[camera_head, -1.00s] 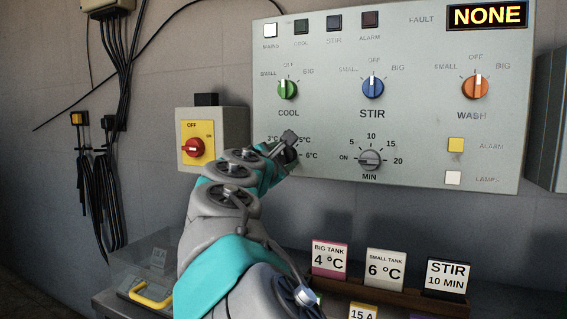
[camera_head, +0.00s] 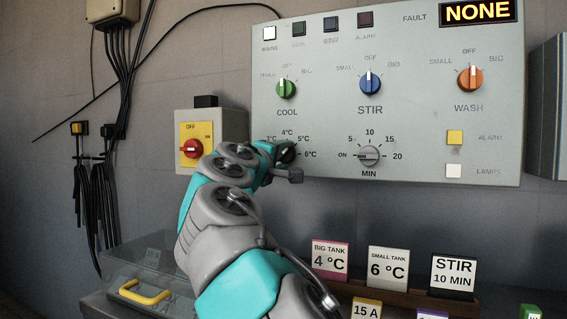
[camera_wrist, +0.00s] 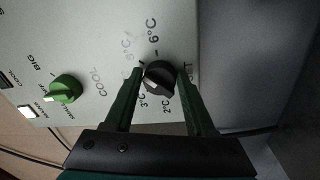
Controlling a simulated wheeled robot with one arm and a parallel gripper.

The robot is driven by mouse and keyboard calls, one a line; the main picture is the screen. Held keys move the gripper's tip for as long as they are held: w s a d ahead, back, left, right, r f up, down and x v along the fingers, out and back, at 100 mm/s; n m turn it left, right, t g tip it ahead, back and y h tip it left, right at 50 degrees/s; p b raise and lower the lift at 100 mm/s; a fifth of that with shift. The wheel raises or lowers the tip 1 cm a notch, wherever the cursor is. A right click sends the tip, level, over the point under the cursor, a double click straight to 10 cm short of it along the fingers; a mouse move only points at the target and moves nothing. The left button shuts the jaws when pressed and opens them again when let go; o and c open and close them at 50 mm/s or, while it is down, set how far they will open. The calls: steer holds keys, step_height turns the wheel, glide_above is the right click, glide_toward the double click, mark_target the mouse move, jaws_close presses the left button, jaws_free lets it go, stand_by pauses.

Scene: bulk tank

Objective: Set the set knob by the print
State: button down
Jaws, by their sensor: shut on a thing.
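The set knob (camera_wrist: 160,77) is a black dial on the grey panel, ringed by °C marks from 2 to 6. In the wrist view, my gripper (camera_wrist: 160,72) is shut on it, a green finger on each side. The knob's pale pointer faces the side with the 3°C mark; its exact setting is unclear. In the head view, the set knob (camera_head: 287,155) is partly hidden behind my wrist. Printed cards below read BIG TANK 4 °C (camera_head: 330,261), SMALL TANK 6 °C (camera_head: 387,268) and STIR 10 MIN (camera_head: 453,278).
The MIN knob (camera_head: 369,156) is close on the right. Green COOL (camera_head: 286,89), blue STIR (camera_head: 369,83) and orange WASH (camera_head: 470,78) knobs sit above. A red switch (camera_head: 192,148) is left of my wrist. The fault display (camera_head: 478,12) reads NONE.

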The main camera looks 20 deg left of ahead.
steer(key=m, duration=0.5)
steer(key=shift+w+a+f+h, duration=0.1)
steer(key=shift+a+f+h, duration=0.1)
steer(key=shift+h, duration=0.1)
steer(key=m, duration=0.5)
steer(key=shift+a+p, duration=0.15)
steer(key=shift+p, duration=0.15)
steer(key=shift+m, duration=0.4)
steer(key=shift+h, duration=0.3)
steer(key=shift+c, duration=1.4)
jaws_free()
steer(key=s+a+b, duration=0.1)
steer(key=s+b, duration=0.1)
steer(key=s, duration=0.5)
steer(key=shift+s+f, duration=0.2)
steer(key=shift+s, duration=0.2)
